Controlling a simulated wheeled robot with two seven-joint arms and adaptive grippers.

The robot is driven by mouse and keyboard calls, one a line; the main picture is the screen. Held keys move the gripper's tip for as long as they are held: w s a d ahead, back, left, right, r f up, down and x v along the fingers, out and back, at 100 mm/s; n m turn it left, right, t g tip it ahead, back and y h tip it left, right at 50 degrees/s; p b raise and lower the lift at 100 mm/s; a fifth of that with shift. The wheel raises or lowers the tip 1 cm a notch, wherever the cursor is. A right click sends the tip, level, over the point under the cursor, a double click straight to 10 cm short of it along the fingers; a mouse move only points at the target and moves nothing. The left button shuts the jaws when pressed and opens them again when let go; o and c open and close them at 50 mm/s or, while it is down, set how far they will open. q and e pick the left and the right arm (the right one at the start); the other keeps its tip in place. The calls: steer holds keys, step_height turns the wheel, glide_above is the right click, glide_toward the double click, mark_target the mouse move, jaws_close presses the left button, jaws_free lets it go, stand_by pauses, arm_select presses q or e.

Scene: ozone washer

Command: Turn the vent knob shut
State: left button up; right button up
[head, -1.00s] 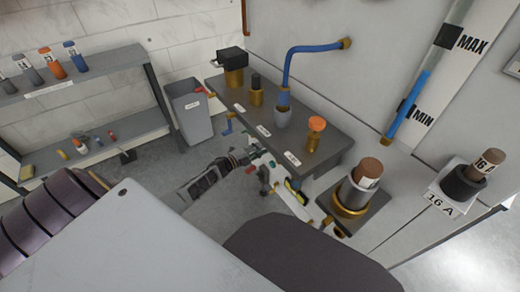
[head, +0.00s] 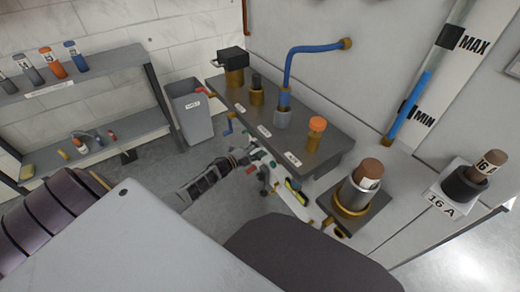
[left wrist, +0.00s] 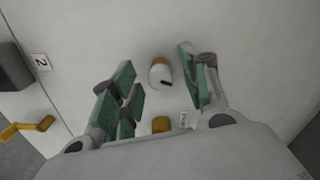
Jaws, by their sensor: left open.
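The vent knob appears to be the small pale rounded knob with a dark mark (left wrist: 160,73) in the left wrist view. It sits on a white panel. My left gripper (left wrist: 158,92) is open, with green-padded fingers to either side of the knob in the picture. No contact with it shows. In the head view my left gripper (head: 256,160) is small, beside the front of the grey bench top. The knob cannot be made out there. My right gripper is not in view.
The grey bench top (head: 330,150) carries an orange-capped fitting (head: 316,133) and a blue pipe (head: 288,70). A yellow lever (left wrist: 28,128) and a plate marked 2 (left wrist: 40,62) are left of my fingers. A grey bin (head: 190,115) stands behind. Shelving is at left.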

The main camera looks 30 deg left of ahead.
arm_select(q)
steer(key=v, duration=1.1)
steer(key=shift+s+a, duration=0.15)
steer(key=shift+s, duration=0.15)
stand_by(0.6)
